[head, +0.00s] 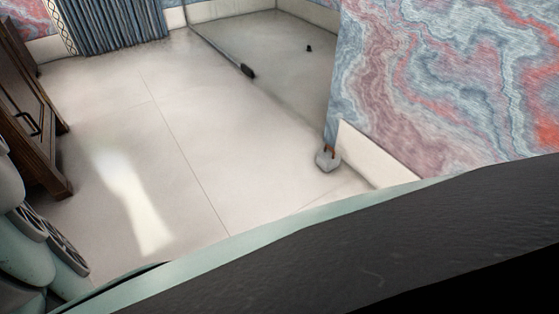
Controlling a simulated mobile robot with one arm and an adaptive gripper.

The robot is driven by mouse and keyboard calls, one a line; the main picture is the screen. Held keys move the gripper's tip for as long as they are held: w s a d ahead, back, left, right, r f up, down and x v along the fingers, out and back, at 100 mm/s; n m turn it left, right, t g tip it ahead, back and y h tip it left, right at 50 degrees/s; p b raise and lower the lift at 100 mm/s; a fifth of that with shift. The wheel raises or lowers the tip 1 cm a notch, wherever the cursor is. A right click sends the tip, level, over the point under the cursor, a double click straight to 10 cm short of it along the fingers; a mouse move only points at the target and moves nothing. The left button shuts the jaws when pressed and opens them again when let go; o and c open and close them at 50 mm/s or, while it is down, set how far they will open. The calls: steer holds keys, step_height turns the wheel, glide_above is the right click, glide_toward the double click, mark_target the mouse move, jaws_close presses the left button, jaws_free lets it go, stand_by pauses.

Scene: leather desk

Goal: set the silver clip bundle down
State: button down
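I cannot make out a silver clip bundle in the head view. My gripper is not in this view either, so whether it holds anything is hidden from me. No leather desk top can be identified for certain. A dark textured surface (330,255) with a pale green edge fills the lower right, and I cannot tell whether it is part of my own body.
A pale tiled floor (190,110) lies open in the middle. A dark wooden cabinet (28,105) stands left, a blue curtain (115,22) behind. A marbled wall (440,80) bounds the right. A small grey object (327,160) sits at its corner.

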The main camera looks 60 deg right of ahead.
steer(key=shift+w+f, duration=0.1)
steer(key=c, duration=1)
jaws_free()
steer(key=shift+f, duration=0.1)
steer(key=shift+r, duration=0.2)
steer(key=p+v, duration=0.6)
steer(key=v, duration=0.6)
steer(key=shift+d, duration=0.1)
